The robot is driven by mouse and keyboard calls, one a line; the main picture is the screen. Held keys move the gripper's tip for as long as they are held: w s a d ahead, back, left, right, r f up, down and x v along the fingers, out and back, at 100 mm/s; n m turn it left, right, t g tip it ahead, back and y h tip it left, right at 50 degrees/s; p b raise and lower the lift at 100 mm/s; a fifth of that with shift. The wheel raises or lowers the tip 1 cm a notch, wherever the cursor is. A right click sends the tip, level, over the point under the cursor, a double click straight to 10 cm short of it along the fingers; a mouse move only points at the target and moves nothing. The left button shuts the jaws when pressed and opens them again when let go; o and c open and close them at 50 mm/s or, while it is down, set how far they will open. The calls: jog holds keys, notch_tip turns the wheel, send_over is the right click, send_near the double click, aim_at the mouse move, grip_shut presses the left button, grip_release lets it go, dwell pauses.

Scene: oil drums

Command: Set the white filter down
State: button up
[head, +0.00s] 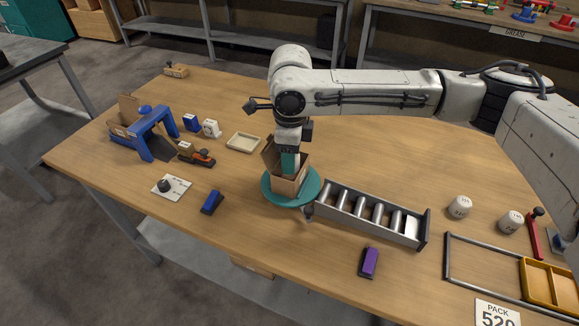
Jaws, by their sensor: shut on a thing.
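My gripper (289,160) points straight down into an open cardboard box (288,186). The box stands on a round teal turntable (269,191) near the middle of the table. A teal part shows at the gripper's lower end, between the box flaps. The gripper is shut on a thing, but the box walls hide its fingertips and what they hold. I cannot make out a white filter in it. Two white cylinders with dark markings, one (460,207) and another (510,222), stand upright at the right, apart from the gripper.
A metal roller rack (370,213) lies right beside the turntable. A shallow beige tray (243,142) is behind left. A blue stand (150,131), a white plate with a black knob (171,187) and small blocks occupy the left. A purple block (369,262) lies in front.

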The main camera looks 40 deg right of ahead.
jog(key=shift+f, duration=2)
jog(key=shift+f, duration=0.25)
jog(key=o, duration=0.8)
jog(key=shift+r, duration=0.1)
notch_tip(320, 180, up, 12)
jog(key=shift+r, duration=0.15)
